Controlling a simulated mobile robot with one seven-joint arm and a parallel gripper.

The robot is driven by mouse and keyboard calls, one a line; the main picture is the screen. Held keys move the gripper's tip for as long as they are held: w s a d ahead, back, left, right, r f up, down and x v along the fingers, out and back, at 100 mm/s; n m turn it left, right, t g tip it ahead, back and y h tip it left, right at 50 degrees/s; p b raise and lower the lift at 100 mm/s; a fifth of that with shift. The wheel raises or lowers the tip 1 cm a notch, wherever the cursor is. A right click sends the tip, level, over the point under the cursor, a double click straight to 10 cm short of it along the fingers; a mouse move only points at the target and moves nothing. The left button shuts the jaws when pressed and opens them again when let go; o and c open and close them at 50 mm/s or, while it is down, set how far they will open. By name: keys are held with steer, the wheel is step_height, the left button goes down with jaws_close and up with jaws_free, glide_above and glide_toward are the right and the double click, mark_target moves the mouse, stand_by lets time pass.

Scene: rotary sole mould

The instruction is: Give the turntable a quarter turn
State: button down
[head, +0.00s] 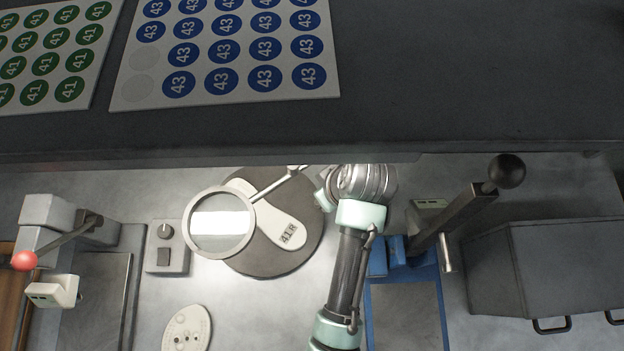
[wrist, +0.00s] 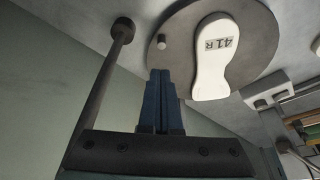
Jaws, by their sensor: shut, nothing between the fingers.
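The turntable (head: 272,265) is a dark round disc. A white sole (head: 283,222) marked 41R lies on it, partly behind a round magnifier (head: 220,222) in the head view. In the wrist view the turntable (wrist: 262,38) is at the top, with the sole (wrist: 212,65) on it and a short grey peg (wrist: 161,42) near its rim. My gripper (wrist: 160,73) has its blue fingers together and empty. Their tips point toward the peg, just below it in the picture; I cannot tell whether they touch. In the head view my arm ends right of the turntable, fingers hidden.
A dark lever with a black ball (head: 507,171) stands right of my arm, above a blue frame (head: 377,262). A grey bin (head: 540,265) is far right. A dial box (head: 167,247) stands left of the turntable. A dark shelf (head: 450,80) carries number-sticker sheets (head: 225,100).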

mark_target(312, 205)
steer(key=x, duration=0.9)
steer(key=shift+a+f+p, duration=0.1)
steer(key=shift+f+p, duration=0.25)
steer(key=shift+p, duration=0.05)
steer(key=shift+s+r+p, duration=0.15)
steer(key=shift+s+p, duration=0.45)
steer(key=shift+s, duration=0.15)
steer(key=shift+s+d, duration=0.25)
steer(key=shift+s, duration=0.1)
